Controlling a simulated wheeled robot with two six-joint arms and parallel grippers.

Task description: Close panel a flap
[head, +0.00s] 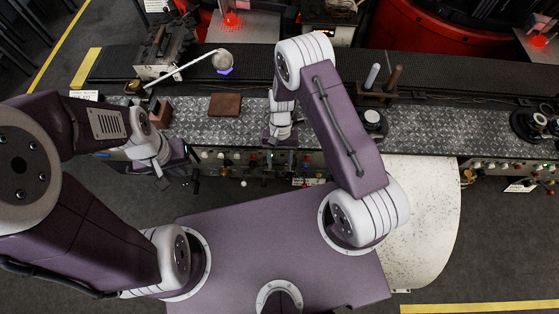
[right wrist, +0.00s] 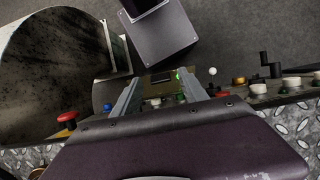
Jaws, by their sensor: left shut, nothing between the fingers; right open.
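A control panel (head: 228,160) with knobs and buttons runs along the near side of the bench in the head view. My right gripper (head: 280,145) is over its edge, pointing down along its front. In the right wrist view, my right gripper (right wrist: 160,88) is open. A small olive-brown plate (right wrist: 158,82) with a green light beside it shows between its fingers. It may be the panel a flap; I cannot tell its angle or whether the fingers touch it. My left gripper (head: 166,180) is shut and empty, near the left end of the panel.
A red button (right wrist: 67,117), a white ball knob (right wrist: 212,71) and other controls stick out near my right gripper. A brown block (head: 225,104) and a rack with upright handles (head: 378,92) are on the bench. A pale rounded plate (head: 425,220) is at the right.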

